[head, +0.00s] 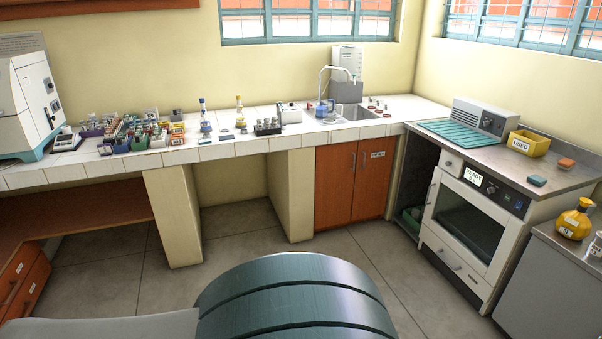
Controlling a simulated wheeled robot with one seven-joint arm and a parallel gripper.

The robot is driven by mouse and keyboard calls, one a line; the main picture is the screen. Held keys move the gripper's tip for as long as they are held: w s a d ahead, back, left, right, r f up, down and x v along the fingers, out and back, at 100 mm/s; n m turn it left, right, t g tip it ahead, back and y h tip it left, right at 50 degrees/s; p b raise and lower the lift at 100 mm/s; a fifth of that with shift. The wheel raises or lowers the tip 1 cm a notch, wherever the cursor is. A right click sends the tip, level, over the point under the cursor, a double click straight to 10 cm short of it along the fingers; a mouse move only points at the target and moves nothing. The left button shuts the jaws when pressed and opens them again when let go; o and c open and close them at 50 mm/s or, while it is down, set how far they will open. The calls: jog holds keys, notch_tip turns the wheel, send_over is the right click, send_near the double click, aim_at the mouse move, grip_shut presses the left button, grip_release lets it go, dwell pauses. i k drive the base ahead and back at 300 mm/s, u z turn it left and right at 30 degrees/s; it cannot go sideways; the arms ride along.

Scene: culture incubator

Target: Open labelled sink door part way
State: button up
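The orange-brown sink cabinet stands under the tiled counter at the right of centre in the head view. Its labelled right door (372,180) carries a small dark label (378,155) near the top. The left door (334,187) has no label that I can see. Two upright metal handles sit side by side near the middle seam. Both doors look shut. The sink (347,112) is in the counter above them. My gripper is not in view.
An incubator with a glass door (466,224) stands to the right of the cabinet, past a dark open gap. Racks of tubes (142,134) crowd the left counter. A yellow bin (528,143) sits on the right bench. The grey floor (350,246) before the doors is clear.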

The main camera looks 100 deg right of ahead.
aim_at(374, 159)
jog(key=z, duration=3.8)
jog(key=i, duration=3.9)
